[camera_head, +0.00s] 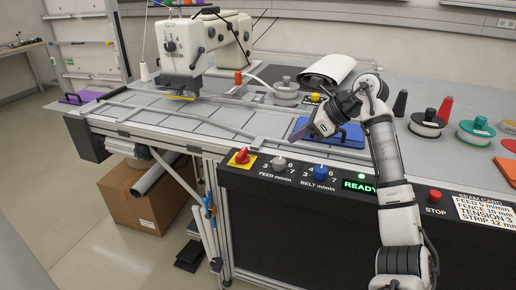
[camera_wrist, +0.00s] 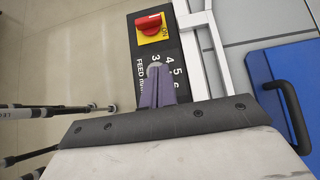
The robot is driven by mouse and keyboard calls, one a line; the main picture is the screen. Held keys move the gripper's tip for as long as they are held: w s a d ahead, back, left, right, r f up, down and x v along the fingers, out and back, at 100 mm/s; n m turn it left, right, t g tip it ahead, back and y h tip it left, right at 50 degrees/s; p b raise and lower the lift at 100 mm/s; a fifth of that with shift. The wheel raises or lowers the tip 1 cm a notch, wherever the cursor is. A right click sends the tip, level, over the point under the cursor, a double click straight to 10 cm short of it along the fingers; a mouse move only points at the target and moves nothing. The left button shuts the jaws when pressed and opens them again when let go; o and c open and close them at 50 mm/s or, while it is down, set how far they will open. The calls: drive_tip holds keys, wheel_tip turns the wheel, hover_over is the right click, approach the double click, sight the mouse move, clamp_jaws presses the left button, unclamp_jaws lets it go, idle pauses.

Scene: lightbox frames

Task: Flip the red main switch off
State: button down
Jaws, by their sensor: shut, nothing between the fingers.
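The red main switch (camera_head: 242,156) is a rotary knob on a yellow plate (camera_head: 236,163) at the left end of the black control panel (camera_head: 300,205). In the wrist view the red switch (camera_wrist: 148,24) is at the top, with the word ON printed on the yellow plate beside it. My gripper (camera_head: 297,132) is above the bench, right of and behind the switch, apart from it. Its purple-grey fingers (camera_wrist: 155,84) are together and empty, and in the wrist view they overlap the grey feed knob (camera_wrist: 154,67).
The grey feed knob (camera_head: 279,163) and blue belt knob (camera_head: 320,172) sit right of the switch. A green READY display (camera_head: 360,186) and a red STOP button (camera_head: 435,195) are further right. A blue plate with a black handle (camera_wrist: 288,85) lies on the bench near my gripper.

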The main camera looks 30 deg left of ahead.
drive_tip(key=p, duration=0.3)
approach(247, 155)
drive_tip(key=f, duration=0.3)
drive_tip(key=shift+s+a+f, duration=0.1)
drive_tip(key=shift+s+f, duration=0.1)
drive_tip(key=shift+s+a+f+p, duration=0.15)
drive_tip(key=shift+a+p, duration=0.1)
drive_tip(key=shift+a, duration=0.4)
drive_tip(key=shift+s+a+r+p, duration=0.1)
drive_tip(key=shift+a+p, duration=0.15)
drive_tip(key=shift+a, duration=0.4)
drive_tip(key=shift+s+a+f+p, duration=0.15)
drive_tip(key=shift+a+p, duration=0.1)
drive_tip(key=shift+a, duration=0.4)
